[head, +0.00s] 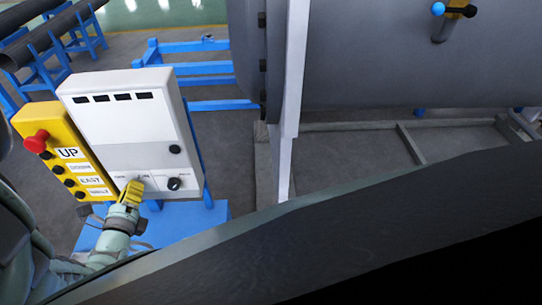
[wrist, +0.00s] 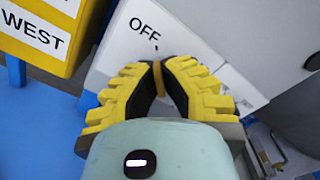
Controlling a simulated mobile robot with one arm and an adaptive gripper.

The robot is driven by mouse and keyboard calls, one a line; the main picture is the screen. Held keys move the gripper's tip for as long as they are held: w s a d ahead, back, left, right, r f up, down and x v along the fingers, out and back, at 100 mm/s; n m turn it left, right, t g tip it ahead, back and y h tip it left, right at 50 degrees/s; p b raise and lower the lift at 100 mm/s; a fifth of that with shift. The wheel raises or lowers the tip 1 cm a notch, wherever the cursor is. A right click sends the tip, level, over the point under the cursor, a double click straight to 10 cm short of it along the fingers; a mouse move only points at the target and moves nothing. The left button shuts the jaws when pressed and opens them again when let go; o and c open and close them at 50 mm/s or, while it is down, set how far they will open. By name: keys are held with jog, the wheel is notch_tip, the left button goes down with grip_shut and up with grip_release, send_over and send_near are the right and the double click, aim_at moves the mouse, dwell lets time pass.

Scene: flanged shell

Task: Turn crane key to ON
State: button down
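The white control box (head: 130,125) stands at the left in the head view, with a lower strip of small labels. My gripper (head: 131,190), with yellow and black fingers, is at the lower edge of this box. In the wrist view the fingertips (wrist: 158,75) are closed together on a thin brownish piece, which looks like the crane key (wrist: 157,80). Most of the key is hidden between the fingers. The label OFF (wrist: 143,31) shows just beyond the fingertips. The key's exact angle and its ON mark cannot be made out in the wrist view.
A yellow button box (head: 63,150) with a red knob (head: 36,141) is left of the white box. A black rotary knob (head: 174,183) is right of my gripper. A large grey flanged shell (head: 380,60) stands at the right. Blue pipe racks (head: 85,40) are behind.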

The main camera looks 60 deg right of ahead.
jog(key=shift+m, duration=2.9)
jog(key=m+b, duration=0.1)
jog(key=m, duration=0.1)
jog(key=shift+f+m+b, duration=0.15)
jog(key=shift+m+b, duration=0.15)
jog(key=shift+b, duration=0.05)
jog(key=m+b, duration=0.2)
jog(key=m, duration=0.1)
jog(key=shift+f+b, duration=0.1)
jog(key=shift+b, duration=0.25)
jog(key=m+b, duration=0.5)
jog(key=shift+m+b, duration=0.65)
jog(key=shift+m, duration=0.05)
jog(key=shift+r, duration=0.25)
